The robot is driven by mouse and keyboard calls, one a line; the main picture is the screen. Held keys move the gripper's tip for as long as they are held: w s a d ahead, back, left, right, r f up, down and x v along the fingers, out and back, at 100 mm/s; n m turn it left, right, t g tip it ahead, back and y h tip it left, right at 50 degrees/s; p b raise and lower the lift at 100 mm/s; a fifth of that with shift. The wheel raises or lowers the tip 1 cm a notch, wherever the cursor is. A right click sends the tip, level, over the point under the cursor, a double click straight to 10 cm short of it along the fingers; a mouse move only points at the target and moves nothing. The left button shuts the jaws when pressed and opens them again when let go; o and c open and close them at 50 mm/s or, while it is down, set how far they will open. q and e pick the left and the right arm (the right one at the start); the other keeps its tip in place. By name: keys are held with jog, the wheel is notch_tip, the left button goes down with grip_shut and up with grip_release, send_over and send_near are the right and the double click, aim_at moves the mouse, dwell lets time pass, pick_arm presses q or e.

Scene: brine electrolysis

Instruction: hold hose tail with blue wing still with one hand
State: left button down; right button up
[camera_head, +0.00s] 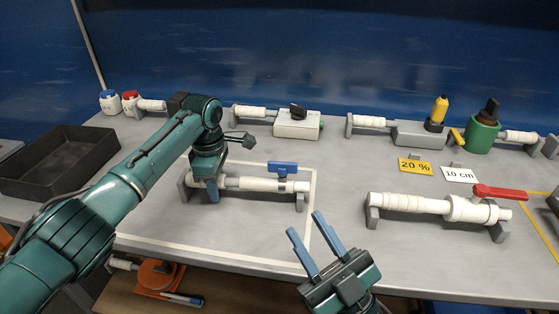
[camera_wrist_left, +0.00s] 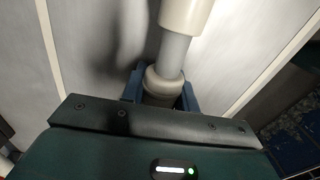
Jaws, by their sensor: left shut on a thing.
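The white hose tail with the blue wing (camera_head: 260,184) lies level across grey supports inside a white-outlined area of the table. Its blue wing (camera_head: 283,168) stands on top near the right end. My left gripper (camera_head: 211,188) reaches down from above and is shut on the pipe's left part, beside the left support. In the left wrist view the pale pipe (camera_wrist_left: 165,84) passes between the blue fingers of the left gripper (camera_wrist_left: 161,90). My right gripper (camera_head: 319,247) is open and empty, in front of the outlined area, its two blue fingers apart.
A second white pipe with a red wing (camera_head: 500,192) lies on supports at the right. A black tray (camera_head: 62,160) is at the left. The table centre is clear.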

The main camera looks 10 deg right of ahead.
jog(key=a+r+n+g+y, duration=0.3)
jog(key=a+n+g+y, duration=0.3)
jog(key=n+g, duration=0.7)
jog(key=a+r+n+g+y, duration=0.2)
jog(key=a+n+g+y, duration=0.4)
jog(key=n+g, duration=0.65)
jog(key=s+a+f+n+g+h, duration=0.1)
jog(key=a+n+g+h, duration=0.3)
jog(key=n+g+h, duration=0.5)
jog(key=n+t+h, duration=0.7)
jog(key=t+h, duration=0.6)
jog(key=h, duration=0.4)
send_near(283, 168)
jog(key=f, duration=0.8)
jog(key=shift+w, duration=0.3)
